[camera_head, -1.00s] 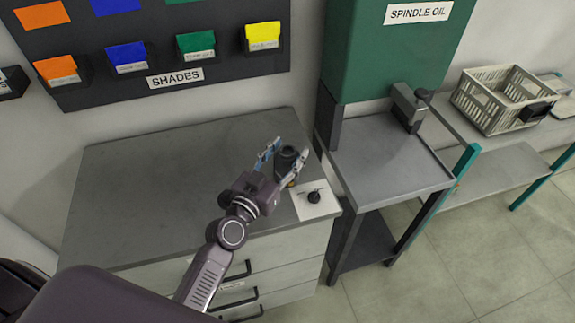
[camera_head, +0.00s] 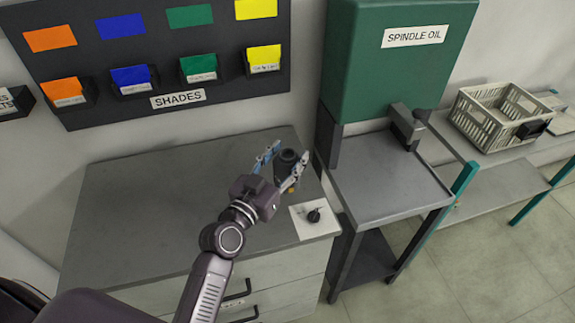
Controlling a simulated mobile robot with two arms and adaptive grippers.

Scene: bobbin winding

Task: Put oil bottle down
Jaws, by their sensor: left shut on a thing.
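A dark oil bottle (camera_head: 288,167) with a round dark top is between the fingers of my left gripper (camera_head: 281,172), at the back right of the grey drawer cabinet top (camera_head: 150,213). My left gripper is shut on the bottle, one finger on each side. A small orange-yellow part shows just below the bottle. The gripper hides part of the bottle's lower side, and I cannot tell whether its base touches the top. My right gripper is not in view.
A white card (camera_head: 309,229) with a small black knobbed item (camera_head: 314,215) lies at the cabinet's right front. A green spindle oil tank (camera_head: 395,55) stands above a grey stand (camera_head: 385,180) to the right. A crate (camera_head: 497,118) sits farther right. The cabinet's left is clear.

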